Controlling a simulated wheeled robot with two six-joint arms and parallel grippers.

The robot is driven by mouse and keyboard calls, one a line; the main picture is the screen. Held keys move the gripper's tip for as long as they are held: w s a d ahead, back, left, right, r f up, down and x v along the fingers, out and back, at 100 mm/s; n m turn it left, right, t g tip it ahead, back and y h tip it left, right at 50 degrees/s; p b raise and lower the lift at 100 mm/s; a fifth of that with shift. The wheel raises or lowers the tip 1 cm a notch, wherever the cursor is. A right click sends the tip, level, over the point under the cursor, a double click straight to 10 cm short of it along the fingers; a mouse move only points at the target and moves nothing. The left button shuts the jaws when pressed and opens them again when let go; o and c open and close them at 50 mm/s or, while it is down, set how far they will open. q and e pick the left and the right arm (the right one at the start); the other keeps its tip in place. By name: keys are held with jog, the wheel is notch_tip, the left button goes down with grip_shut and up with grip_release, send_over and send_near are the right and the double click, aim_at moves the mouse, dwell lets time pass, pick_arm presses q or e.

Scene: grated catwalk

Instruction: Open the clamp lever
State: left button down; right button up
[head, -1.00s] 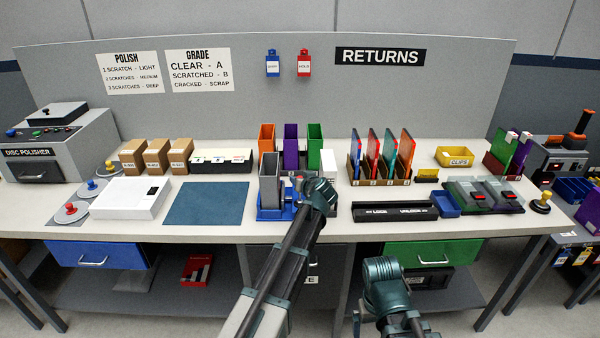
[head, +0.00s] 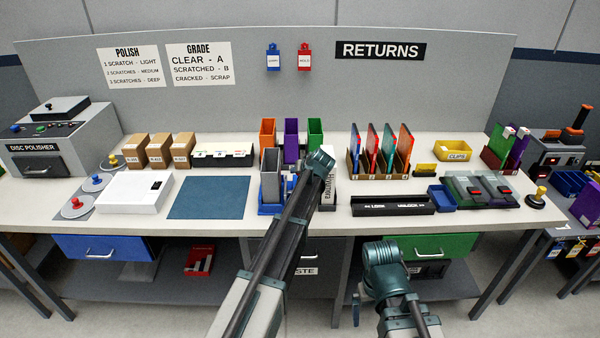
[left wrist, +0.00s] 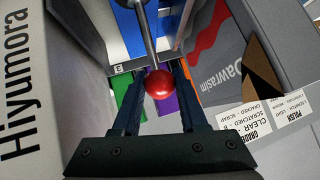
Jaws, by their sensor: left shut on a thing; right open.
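The clamp (head: 268,208) has a blue base, with a grey upright piece (head: 270,165) above it, at the front middle of the bench. Its lever shows in the left wrist view as a metal rod ending in a red ball knob (left wrist: 158,84). My left gripper (left wrist: 160,95) is shut on the lever, with the knob between its fingers. In the head view my left forearm and wrist hide those fingers and most of the lever. My right gripper (head: 357,306) is open and low in front of the bench, away from the clamp and partly hard to make out.
A black LOCK/UNLOCK strip (head: 392,206) lies right of the clamp. A white box (head: 328,165) stands close behind my left wrist. Orange, purple and green bins (head: 291,138) stand behind the clamp. A flat blue mat (head: 208,198) lies to its left.

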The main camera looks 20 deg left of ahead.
pick_arm(q)
jog(key=shift+c, duration=2.3)
grip_release()
jog(key=shift+w+f, duration=0.1)
jog(key=p+v, duration=0.9)
jog(key=v, duration=0.5)
jog(key=shift+a, duration=0.1)
jog(key=b+x, duration=0.8)
jog(key=x, duration=0.4)
jog(key=shift+w+f, duration=0.1)
jog(key=shift+f, duration=0.15)
jog(key=shift+w+a+f+b, duration=0.35)
jog(key=shift+w+f+b, duration=0.05)
jog(key=shift+w+b, duration=0.1)
